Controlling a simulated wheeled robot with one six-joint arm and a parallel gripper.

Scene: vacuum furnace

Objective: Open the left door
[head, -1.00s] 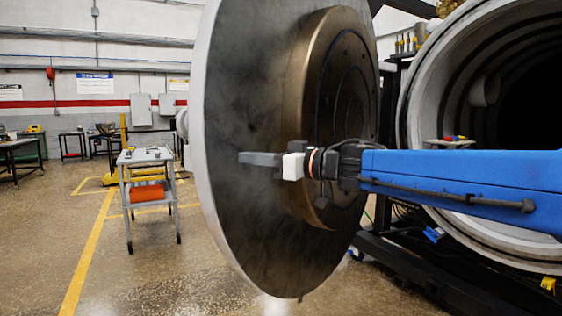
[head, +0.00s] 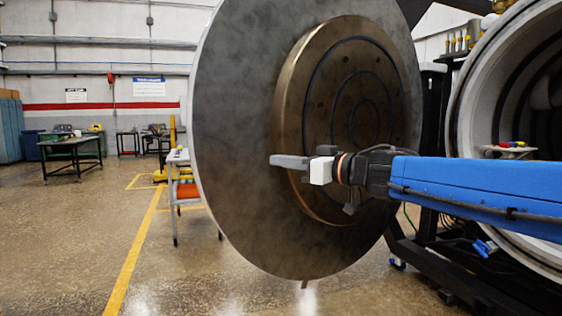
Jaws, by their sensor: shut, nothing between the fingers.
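The left door (head: 240,130) is a large round grey metal disc with a raised bronze-edged plate (head: 345,60) on its inner face. It stands swung away from the furnace opening (head: 500,90), with its inner face towards me. My gripper (head: 274,160) is at the end of my blue arm, in front of the door's inner face, with its grey fingers together and pointing left. It is empty. I cannot tell whether the fingers touch the door. The door's outer face is hidden.
A small cart (head: 177,158) stands behind the door's left edge, partly hidden. A dark workbench (head: 70,150) is farther left. The floor at left, along the yellow line (head: 135,260), is clear. The black furnace frame (head: 425,265) is low on the right.

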